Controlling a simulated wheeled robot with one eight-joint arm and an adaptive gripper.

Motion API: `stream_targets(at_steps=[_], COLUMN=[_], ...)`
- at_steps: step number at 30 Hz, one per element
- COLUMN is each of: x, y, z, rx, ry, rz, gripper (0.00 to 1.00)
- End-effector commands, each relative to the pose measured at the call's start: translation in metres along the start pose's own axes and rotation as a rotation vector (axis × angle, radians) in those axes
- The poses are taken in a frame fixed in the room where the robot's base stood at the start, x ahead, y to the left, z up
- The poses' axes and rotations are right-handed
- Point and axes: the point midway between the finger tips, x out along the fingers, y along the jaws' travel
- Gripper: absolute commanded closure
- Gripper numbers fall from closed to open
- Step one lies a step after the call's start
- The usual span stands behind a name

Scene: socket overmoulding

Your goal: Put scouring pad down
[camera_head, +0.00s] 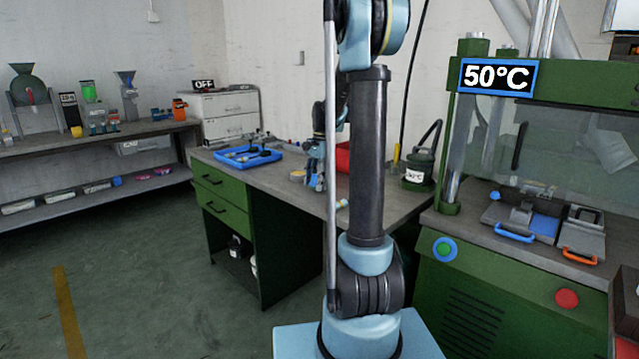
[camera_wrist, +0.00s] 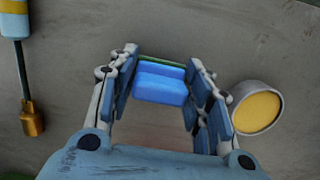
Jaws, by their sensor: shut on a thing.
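The scouring pad (camera_wrist: 160,88) is blue with a thin green layer along its far edge. It sits between the two fingers of my gripper (camera_wrist: 162,62) in the wrist view. The gripper is shut on it, over a grey work surface (camera_wrist: 215,30). I cannot tell whether the pad touches this surface. In the head view, my gripper is partly hidden behind my arm, over the workbench (camera_head: 285,198), and I cannot make out the pad there.
A round tin with a yellow top (camera_wrist: 257,112) stands close to the right finger. A tool with a brass tip (camera_wrist: 31,120) lies to the left. A green press (camera_head: 468,285) stands at right.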

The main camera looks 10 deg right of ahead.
Motion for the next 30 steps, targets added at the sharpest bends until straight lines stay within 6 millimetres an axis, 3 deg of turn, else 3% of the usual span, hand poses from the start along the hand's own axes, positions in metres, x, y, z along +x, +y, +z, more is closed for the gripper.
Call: stream_targets(at_steps=[20,21,23,24,30], x=[0.013,0.013,0.013,0.013,0.012], y=[0.001,0.001,0.002,0.002,0.002], z=[-0.003,-0.003,-0.003,-0.003,-0.004], rx=[0.002,0.002,0.002,0.003,0.003], ry=[0.000,0.000,-0.001,-0.001,0.000], rz=[0.000,0.000,0.000,0.000,0.000], gripper=[0.97,0.53,0.39,0.35,0.35])
